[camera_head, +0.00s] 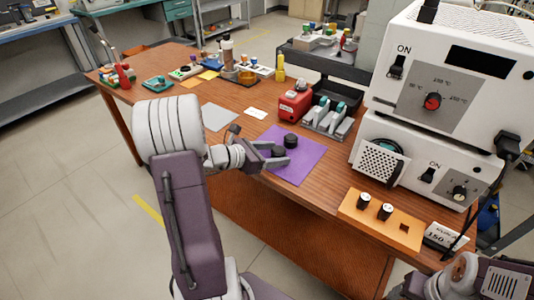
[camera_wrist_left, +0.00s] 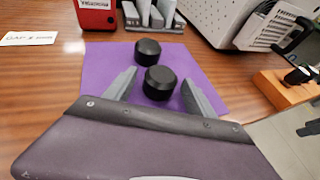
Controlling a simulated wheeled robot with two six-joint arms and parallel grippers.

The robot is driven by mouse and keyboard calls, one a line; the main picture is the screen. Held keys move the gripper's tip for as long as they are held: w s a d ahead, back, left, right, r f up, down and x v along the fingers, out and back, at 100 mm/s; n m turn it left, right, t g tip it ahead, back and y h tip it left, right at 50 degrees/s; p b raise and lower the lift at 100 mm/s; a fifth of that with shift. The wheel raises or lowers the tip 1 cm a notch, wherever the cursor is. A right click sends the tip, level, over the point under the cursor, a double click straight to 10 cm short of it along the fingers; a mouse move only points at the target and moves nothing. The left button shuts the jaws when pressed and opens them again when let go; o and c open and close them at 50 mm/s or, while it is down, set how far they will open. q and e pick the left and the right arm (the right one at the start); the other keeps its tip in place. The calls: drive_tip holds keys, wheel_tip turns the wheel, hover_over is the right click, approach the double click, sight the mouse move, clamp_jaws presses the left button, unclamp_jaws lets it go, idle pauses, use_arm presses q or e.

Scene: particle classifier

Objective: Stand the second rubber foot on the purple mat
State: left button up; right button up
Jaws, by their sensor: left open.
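Two black rubber feet are on the purple mat (camera_head: 309,153), which also shows in the left wrist view (camera_wrist_left: 205,62). The farther foot (camera_head: 291,140) stands clear of my gripper; it also shows in the left wrist view (camera_wrist_left: 148,50). The nearer foot (camera_head: 278,151) stands upright between the fingers of my left gripper (camera_head: 275,155). In the left wrist view this nearer foot (camera_wrist_left: 160,82) has a gap to each finger, and the gripper (camera_wrist_left: 160,88) is open. My right arm shows at the lower right, but its fingers do not.
A red box (camera_head: 295,104) and a grey rack (camera_head: 328,120) stand behind the mat. An orange block with black knobs (camera_head: 350,211) lies to the right, below white instruments (camera_head: 425,160). A grey sheet (camera_head: 220,117) and a white card (camera_head: 255,114) lie to the left.

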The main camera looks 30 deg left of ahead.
use_arm(q)
drive_tip(key=p+v, duration=0.3)
drive_tip(key=v, duration=0.9)
